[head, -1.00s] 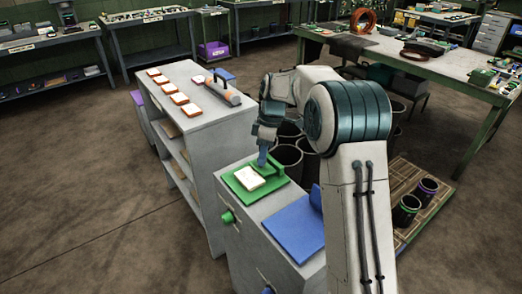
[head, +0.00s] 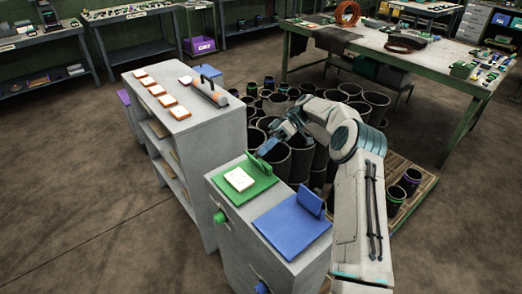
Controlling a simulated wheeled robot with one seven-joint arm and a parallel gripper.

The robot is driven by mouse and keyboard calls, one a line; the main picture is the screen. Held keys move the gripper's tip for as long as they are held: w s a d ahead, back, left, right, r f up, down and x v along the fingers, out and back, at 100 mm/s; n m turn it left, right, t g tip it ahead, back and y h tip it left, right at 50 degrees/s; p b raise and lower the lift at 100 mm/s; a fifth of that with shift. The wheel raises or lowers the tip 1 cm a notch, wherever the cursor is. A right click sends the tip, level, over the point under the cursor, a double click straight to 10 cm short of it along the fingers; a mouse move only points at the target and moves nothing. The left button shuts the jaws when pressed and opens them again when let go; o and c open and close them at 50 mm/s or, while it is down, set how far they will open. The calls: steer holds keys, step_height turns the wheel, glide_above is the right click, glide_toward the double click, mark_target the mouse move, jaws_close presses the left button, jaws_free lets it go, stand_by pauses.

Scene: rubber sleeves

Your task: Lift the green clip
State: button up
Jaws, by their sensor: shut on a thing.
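The green clip (head: 258,163) stands raised at the back edge of a green board (head: 262,187) on a grey cabinet. A white tile (head: 239,180) lies on the board in front of the clip. My gripper (head: 264,151) is at the clip's upper edge and is shut on it. The fingertips are small in this view, and the exact grip is hard to see.
A blue board (head: 290,228) with its own raised blue clip (head: 312,201) lies beside the green one. A taller grey shelf unit (head: 190,125) at left carries several orange-edged white tiles and a grey-and-orange tool (head: 210,90). Dark bins (head: 300,158) stand behind the cabinet.

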steer(key=g+y+b, duration=0.1)
steer(key=d+f+g+y+b, duration=0.1)
steer(key=b, duration=0.1)
steer(key=w+y+b, duration=0.1)
steer(key=y, duration=0.1)
steer(key=shift+d+f+g, duration=0.35)
steer(key=shift+f+g, duration=0.05)
steer(key=shift+b, duration=0.5)
steer(key=o, duration=1)
